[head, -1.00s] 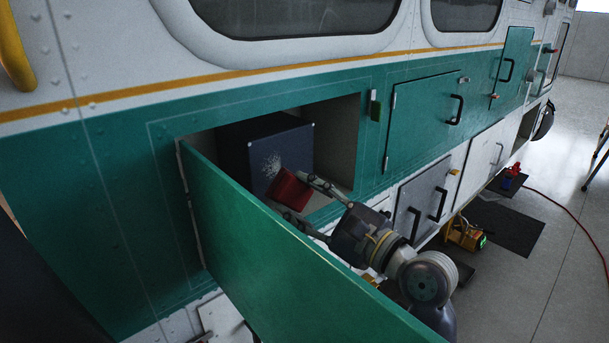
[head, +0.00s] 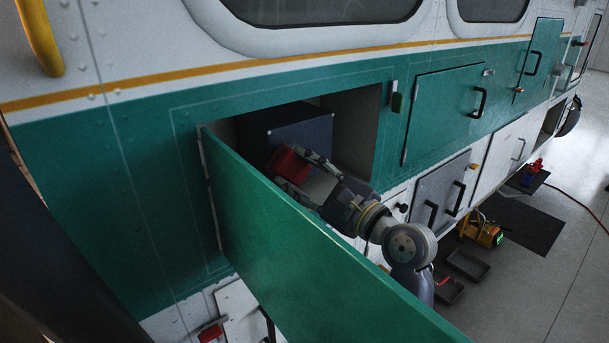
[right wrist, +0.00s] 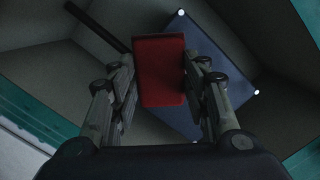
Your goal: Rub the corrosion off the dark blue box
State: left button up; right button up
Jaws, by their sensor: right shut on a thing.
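The dark blue box (head: 300,130) sits inside an open compartment in the green side panel. It also shows in the right wrist view (right wrist: 222,75), behind a red block. My right gripper (head: 300,171) is shut on the red block (head: 289,162), which is in front of the box's near face. The block also shows between the fingers in the right wrist view (right wrist: 160,85). I cannot tell whether it touches the box. The pale corrosion patch is hidden now, behind the block and gripper. My left gripper is not in view.
The open green door (head: 290,255) swings out toward me, left of and below my right arm. The compartment's right wall (head: 357,130) is close beside the gripper. A closed green hatch (head: 440,105) and a grey hatch (head: 440,190) lie to the right.

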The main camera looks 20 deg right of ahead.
jog(key=shift+x, duration=0.9)
dwell(0.5)
jog(key=shift+w+d+f, duration=0.1)
jog(key=shift+d, duration=0.1)
jog(key=shift+w+d+b, duration=0.3)
jog(key=shift+d, duration=0.6)
jog(key=shift+w+d+b, duration=0.25)
jog(key=shift+w+d, duration=0.05)
jog(key=shift+d, duration=0.65)
jog(key=shift+a, duration=0.2)
jog(key=shift+s+a+p, duration=0.25)
jog(key=shift+s+a, duration=0.05)
jog(key=shift+a, duration=0.6)
jog(key=shift+s+a+p, duration=0.25)
jog(key=shift+s+a, duration=0.05)
jog(key=shift+a, duration=0.6)
jog(key=shift+v, duration=0.75)
jog(key=shift+a+v, duration=0.1)
jog(key=shift+v, duration=0.95)
jog(key=shift+a+v, duration=0.15)
jog(key=shift+v, duration=0.9)
